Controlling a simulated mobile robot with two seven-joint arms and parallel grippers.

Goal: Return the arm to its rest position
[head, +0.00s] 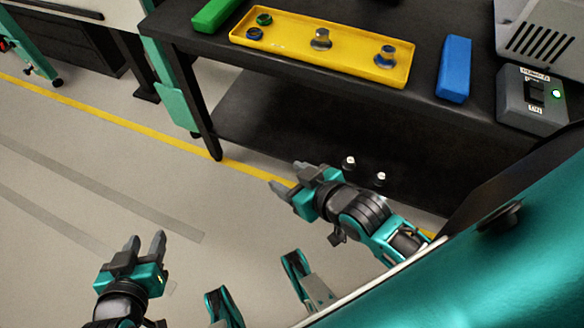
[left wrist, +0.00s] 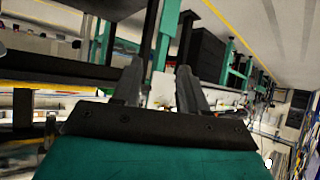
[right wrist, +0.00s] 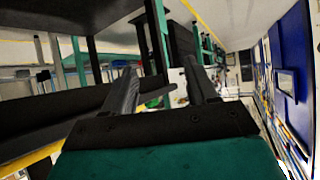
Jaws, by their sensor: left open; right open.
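My left gripper (head: 146,246) is at the lower left of the head view, above the floor, with its two fingers apart and nothing between them. Its fingers also show in the left wrist view (left wrist: 160,90), spread and empty. My right gripper (head: 284,184) is near the middle of the head view, in front of the dark table and lower in the picture than its top. Its fingers are apart and empty, as the right wrist view (right wrist: 162,90) also shows. Neither gripper touches anything that I can see.
The black table (head: 215,62) carries a yellow tray (head: 285,38) with several small parts, a green block (head: 216,14), a blue block (head: 454,68) and a grey switch box (head: 532,98) with a lit green lamp. Open floor (head: 90,185) lies at the left.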

